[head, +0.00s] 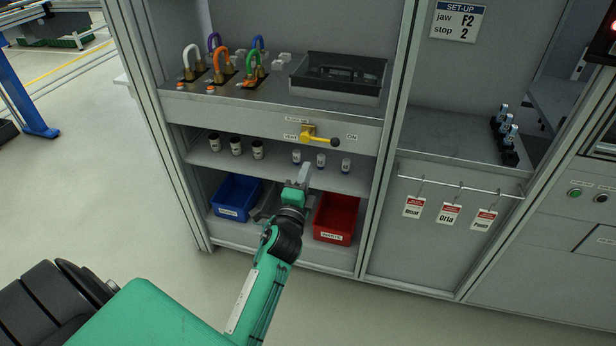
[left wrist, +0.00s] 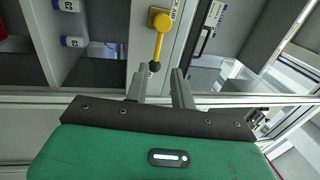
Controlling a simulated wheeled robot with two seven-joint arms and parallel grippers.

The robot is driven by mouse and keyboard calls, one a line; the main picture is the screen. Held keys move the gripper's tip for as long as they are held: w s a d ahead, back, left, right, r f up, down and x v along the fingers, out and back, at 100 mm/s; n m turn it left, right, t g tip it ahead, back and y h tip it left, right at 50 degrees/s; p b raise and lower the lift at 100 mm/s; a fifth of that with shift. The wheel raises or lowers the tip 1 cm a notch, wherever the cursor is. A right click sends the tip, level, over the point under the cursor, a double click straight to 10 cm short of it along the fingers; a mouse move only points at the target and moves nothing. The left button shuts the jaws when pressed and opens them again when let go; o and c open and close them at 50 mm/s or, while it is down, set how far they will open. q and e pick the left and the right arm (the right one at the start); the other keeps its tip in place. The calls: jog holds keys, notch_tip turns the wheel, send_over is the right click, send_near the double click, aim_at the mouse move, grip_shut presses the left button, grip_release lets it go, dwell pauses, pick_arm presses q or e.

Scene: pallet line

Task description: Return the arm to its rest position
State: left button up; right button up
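My left arm reaches in from the lower left of the head view. Its gripper (head: 304,172) is in front of the cabinet, below the yellow valve handle (head: 318,139) and near the shelf with the small vials. In the left wrist view the two fingers of the gripper (left wrist: 159,80) stand apart with nothing held between them. The yellow valve handle (left wrist: 158,45) shows beyond the fingertips, its black knob close to the gap; whether they touch cannot be told. In the head view the handle points right. My right gripper is not in view.
A blue bin (head: 236,196) and a red bin (head: 336,217) stand on the low shelf either side of the gripper. Coloured padlocks (head: 222,65) and a black tray (head: 340,75) are on the upper shelf. Tags (head: 449,213) hang at right. Open floor (head: 130,210) lies left.

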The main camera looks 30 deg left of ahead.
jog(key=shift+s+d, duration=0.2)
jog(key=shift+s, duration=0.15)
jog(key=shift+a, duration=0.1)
